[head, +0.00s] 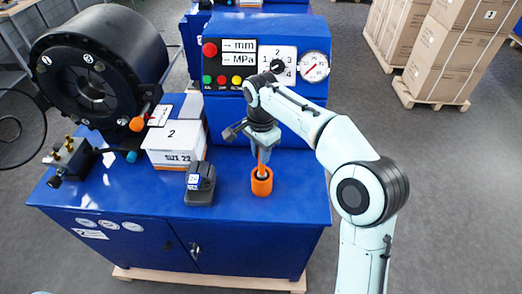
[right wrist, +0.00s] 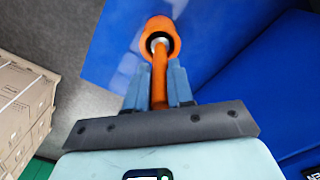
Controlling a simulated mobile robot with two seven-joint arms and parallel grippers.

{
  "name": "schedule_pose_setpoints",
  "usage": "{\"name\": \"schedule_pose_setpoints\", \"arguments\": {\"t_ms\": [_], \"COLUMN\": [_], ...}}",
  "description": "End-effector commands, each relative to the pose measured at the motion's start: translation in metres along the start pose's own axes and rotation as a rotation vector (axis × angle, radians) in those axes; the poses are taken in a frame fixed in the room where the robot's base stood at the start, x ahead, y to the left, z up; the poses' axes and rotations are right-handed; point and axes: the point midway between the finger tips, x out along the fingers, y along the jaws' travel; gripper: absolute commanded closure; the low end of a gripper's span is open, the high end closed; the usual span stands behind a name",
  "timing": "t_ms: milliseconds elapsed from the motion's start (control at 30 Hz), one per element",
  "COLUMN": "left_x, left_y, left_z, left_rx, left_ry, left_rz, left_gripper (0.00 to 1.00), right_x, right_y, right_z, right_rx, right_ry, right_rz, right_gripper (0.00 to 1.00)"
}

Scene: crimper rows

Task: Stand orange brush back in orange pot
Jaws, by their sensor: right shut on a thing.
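The orange pot (head: 262,186) stands upright on the blue bench top, near its front right. It also shows in the right wrist view (right wrist: 160,27). My right gripper (head: 260,154) is above the pot and shut on the orange brush (right wrist: 160,88). In the right wrist view the fingers (right wrist: 159,85) sit on both sides of the brush handle. The brush's far end is at the pot's mouth, overlapping its dark opening. I cannot tell how deep it reaches. In the head view the brush (head: 262,160) runs nearly upright between gripper and pot. My left gripper is not in view.
A black and grey device (head: 200,184) stands left of the pot. A white box (head: 174,146) is behind it. The blue control panel (head: 266,62) rises behind my right arm. The black crimper head (head: 98,65) is at the left. The bench's front edge is close to the pot.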

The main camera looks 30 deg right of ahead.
Motion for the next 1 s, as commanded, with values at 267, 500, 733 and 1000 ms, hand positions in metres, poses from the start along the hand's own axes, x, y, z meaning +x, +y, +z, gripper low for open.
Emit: {"name": "schedule_pose_setpoints", "arguments": {"t_ms": [267, 500, 733, 1000], "left_x": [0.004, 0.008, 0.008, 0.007], "left_y": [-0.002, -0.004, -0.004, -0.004], "left_z": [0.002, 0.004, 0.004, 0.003], "left_rx": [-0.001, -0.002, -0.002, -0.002], "left_ry": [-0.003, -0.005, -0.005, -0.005], "left_rz": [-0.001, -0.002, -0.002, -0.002], "left_gripper": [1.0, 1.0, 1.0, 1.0], "right_x": [0.008, 0.014, 0.014, 0.012], "right_y": [0.0, 0.0, 0.0, 0.0], "right_z": [0.0, 0.0, 0.0, 0.0], "right_rx": [0.0, 0.0, 0.0, 0.0], "right_ry": [0.0, 0.0, 0.0, 0.0], "right_rz": [0.001, 0.0, 0.0, 0.0], "right_gripper": [1.0, 1.0, 0.48, 0.48]}}
